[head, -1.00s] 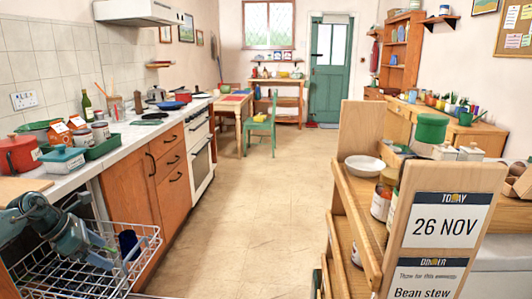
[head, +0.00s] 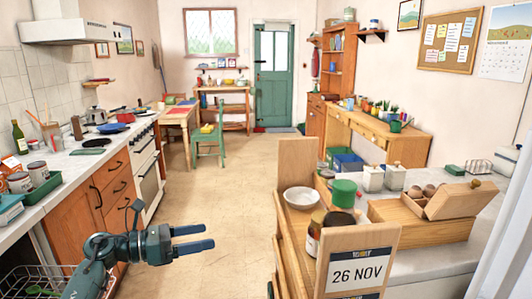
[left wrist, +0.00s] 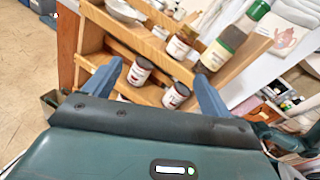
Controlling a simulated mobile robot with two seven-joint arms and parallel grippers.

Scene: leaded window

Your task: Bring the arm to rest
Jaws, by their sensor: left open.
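My left gripper (head: 210,238) is in the lower left of the head view, with its arm coming in from the lower left. Its two blue-grey fingers are apart and point right, with floor behind them and nothing between them. In the left wrist view the fingers (left wrist: 158,74) are spread, pointing at the wooden shelf unit (left wrist: 88,40) with labelled jars (left wrist: 177,95). I cannot tell how far the jars are from the fingertips. My right gripper does not show.
An open dish rack (head: 18,284) is at lower left, below the counter (head: 72,163). The floor (head: 225,190) between is clear.

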